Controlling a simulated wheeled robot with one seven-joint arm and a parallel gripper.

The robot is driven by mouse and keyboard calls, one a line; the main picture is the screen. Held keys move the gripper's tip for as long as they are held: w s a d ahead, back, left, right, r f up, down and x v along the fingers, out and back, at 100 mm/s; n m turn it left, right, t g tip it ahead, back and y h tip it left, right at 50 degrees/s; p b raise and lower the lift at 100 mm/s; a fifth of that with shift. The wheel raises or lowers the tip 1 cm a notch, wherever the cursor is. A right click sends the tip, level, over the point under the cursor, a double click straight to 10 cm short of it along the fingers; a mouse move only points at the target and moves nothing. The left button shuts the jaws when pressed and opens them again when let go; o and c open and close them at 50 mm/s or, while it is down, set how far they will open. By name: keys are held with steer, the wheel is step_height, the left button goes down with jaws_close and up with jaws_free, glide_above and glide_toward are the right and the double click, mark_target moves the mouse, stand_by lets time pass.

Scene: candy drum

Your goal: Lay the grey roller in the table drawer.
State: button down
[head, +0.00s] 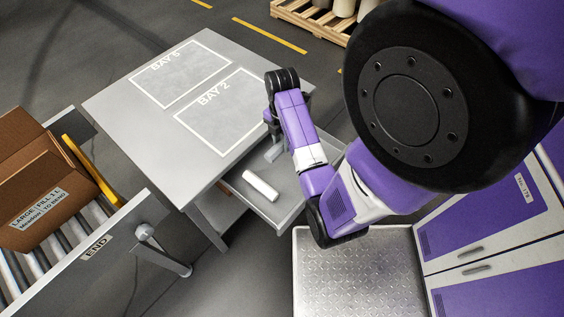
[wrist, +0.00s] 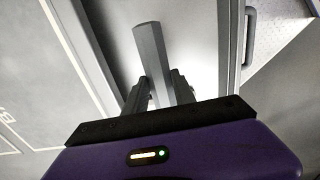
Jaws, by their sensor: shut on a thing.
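The grey roller (wrist: 153,52) is a dark grey, faceted bar between the two fingers of my gripper (wrist: 160,88) in the wrist view. My gripper is shut on it, over the pulled-out table drawer (head: 287,208). In the head view the roller's end (head: 273,153) shows beside my gripper at the drawer's back part, near the table edge. My arm hides much of the gripper there. I cannot tell whether the roller touches the drawer floor. A white roller (head: 260,186) lies in the drawer, in front of my gripper.
The grey table top (head: 120,105) is bare, with marked bays. A roller conveyor (head: 118,228) with an open cardboard box (head: 45,190) stands at left. A purple cabinet (head: 480,225) and a metal tread plate (head: 350,275) are at right. The drawer's front part has free room.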

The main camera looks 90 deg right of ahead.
mark_target(282, 166)
step_height(282, 166, down, 12)
steer(key=shift+r+b, duration=0.25)
steer(key=shift+b, duration=0.2)
steer(key=shift+f, duration=0.15)
steer(key=c, duration=1)
jaws_free()
steer(key=shift+c, duration=0.2)
